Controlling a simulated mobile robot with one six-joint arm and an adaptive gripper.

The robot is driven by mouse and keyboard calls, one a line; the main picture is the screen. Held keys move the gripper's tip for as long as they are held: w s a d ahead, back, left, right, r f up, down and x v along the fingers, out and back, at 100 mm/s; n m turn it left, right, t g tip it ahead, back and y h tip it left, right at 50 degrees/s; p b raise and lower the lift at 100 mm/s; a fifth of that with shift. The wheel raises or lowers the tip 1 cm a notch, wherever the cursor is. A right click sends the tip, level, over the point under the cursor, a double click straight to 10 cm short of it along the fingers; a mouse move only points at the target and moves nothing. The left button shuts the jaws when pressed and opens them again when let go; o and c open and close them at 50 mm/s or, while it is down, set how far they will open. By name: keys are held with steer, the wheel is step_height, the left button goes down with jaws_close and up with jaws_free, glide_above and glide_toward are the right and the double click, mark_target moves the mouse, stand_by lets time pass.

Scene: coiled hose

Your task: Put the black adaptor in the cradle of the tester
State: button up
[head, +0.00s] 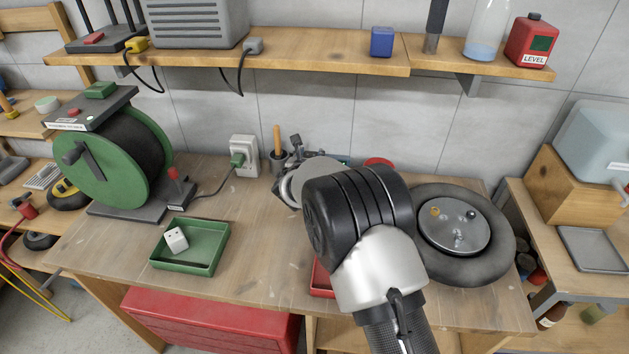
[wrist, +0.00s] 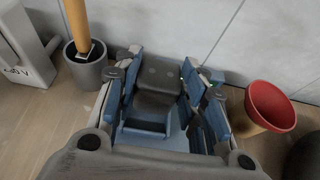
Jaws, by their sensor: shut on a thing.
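My gripper (wrist: 165,75) is shut, with its blue-padded fingers on both sides of a dark grey block, which looks like the black adaptor (wrist: 158,82). The gripper is over the back of the bench, near the wall. In the head view my arm hides most of the gripper and all of the adaptor. I cannot make out the tester or its cradle for certain in either view. A white adaptor (head: 176,239) lies in a green tray (head: 207,265) at the left front of the bench.
A pot with a wooden handle (wrist: 88,70) and a red cup (wrist: 270,106) stand on either side of my gripper. A wall socket (head: 244,155) is to the left. A green reel (head: 107,160) and a dark round wheel (head: 490,267) flank the bench. A shelf (head: 300,60) runs above.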

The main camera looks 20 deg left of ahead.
steer(key=shift+f+b, duration=0.65)
steer(key=shift+f, duration=2)
steer(key=shift+f, duration=0.2)
steer(key=o, duration=1.2)
steer(key=shift+c, duration=0.2)
steer(key=shift+r, duration=0.1)
steer(key=shift+r, duration=0.15)
steer(key=p+v, duration=0.2)
steer(key=v, duration=1)
